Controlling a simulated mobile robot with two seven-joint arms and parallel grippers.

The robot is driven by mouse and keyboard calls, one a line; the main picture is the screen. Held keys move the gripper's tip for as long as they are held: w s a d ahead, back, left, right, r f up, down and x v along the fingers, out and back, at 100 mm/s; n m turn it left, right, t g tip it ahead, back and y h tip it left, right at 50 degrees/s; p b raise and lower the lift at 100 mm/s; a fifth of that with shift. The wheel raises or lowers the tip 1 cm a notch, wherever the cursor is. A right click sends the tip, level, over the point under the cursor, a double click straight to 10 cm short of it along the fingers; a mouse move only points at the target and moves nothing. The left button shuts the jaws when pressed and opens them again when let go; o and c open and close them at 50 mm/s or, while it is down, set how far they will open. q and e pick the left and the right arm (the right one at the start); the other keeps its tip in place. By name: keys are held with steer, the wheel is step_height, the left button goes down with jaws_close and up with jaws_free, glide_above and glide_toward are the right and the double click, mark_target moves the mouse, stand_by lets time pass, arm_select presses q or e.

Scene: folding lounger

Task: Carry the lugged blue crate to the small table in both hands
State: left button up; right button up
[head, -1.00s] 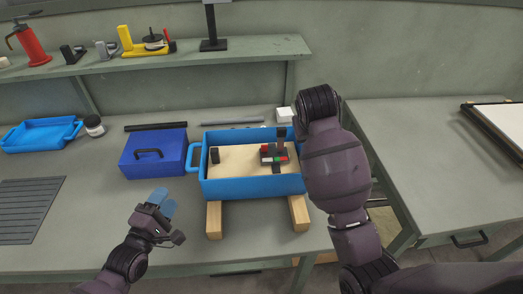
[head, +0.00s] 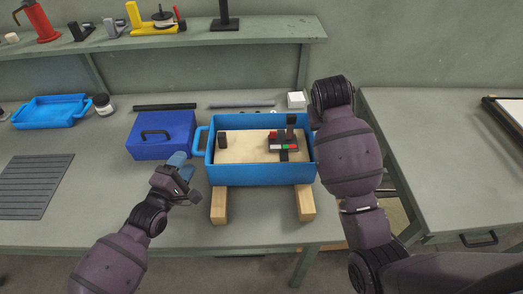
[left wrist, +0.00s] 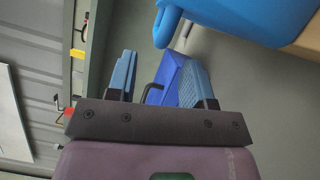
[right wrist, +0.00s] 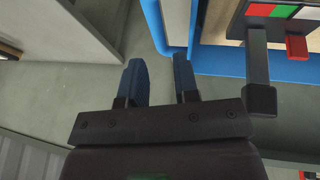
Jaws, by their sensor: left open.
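The blue crate (head: 262,174) rests on two wooden blocks on the workbench, with a lug at each end. Its left lug (head: 199,140) shows clearly in the head view; the right one is hidden behind my right arm. My left gripper (head: 181,164) is open and empty, to the left of the crate and a little nearer than the left lug. In the left wrist view the lug (left wrist: 168,27) is above the spread fingers. My right gripper (right wrist: 160,78) is hidden in the head view. In its wrist view it is open, fingers just below the right lug (right wrist: 157,28).
The crate holds a block with coloured parts (head: 284,143) and a small black piece (head: 222,140). A dark blue box (head: 160,135) stands close to my left gripper. A grey surface with a drawer (head: 430,150) stands at right, largely clear; I cannot tell if it is the small table.

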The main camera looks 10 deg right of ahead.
mark_target(195, 143)
arm_select(q)
steer(key=shift+x, duration=3.6)
arm_select(e)
steer(key=shift+x, duration=3.6)
arm_select(q)
steer(key=c, duration=0.4)
arm_select(e)
steer(key=c, duration=0.5)
arm_select(q)
jaws_close()
arm_select(e)
jaws_close()
arm_select(q)
steer(key=shift+r, duration=0.15)
arm_select(e)
steer(key=shift+r, duration=0.1)
